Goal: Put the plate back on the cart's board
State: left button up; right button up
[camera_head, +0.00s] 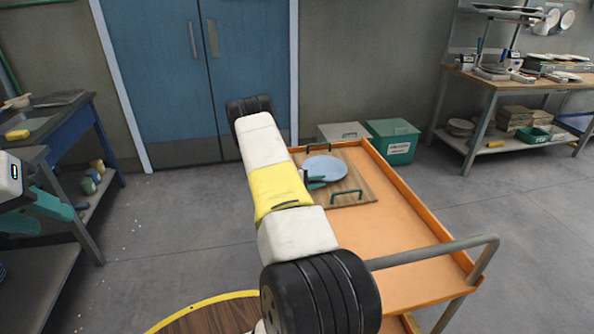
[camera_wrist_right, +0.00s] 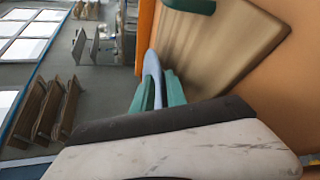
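The pale blue plate (camera_head: 326,168) is over the wooden board (camera_head: 362,186) at the far end of the orange cart (camera_head: 400,222). My right gripper (camera_head: 316,181) is at the plate's near left rim, partly hidden by my white and yellow arm. In the right wrist view, the plate (camera_wrist_right: 152,68) is edge-on, with its rim between the teal fingers of my right gripper (camera_wrist_right: 158,93). The plate looks roughly parallel to the board (camera_wrist_right: 225,42); I cannot tell whether they touch. My left gripper (camera_head: 48,210) is at the left edge, its teal fingers apart and empty.
The board has green handles (camera_head: 347,194). A green box (camera_head: 393,141) and a grey box stand behind the cart. The cart's push rail (camera_head: 440,250) is at the near right. A workbench (camera_head: 60,125) stands at left, shelves (camera_head: 490,100) at right. The cart's near surface is clear.

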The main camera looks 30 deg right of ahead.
jog(key=v, duration=0.9)
jog(key=s+a+r+m+g+y, duration=0.1)
jog(key=s+a+r+m+y, duration=0.25)
jog(key=r, duration=0.55)
jog(key=s+a+r+m+g+y, duration=0.1)
jog(key=s+a+r+g+y, duration=0.1)
jog(key=s+a+r, duration=0.5)
jog(key=s+a+r+t+y, duration=0.7)
jog(key=s+a+r+y, duration=0.4)
jog(key=s+a+r, duration=0.6)
jog(key=a+r, duration=0.2)
jog(key=a, duration=0.1)
jog(key=shift+s+a, duration=0.15)
jog(key=shift+s, duration=0.25)
jog(key=shift+r, duration=0.15)
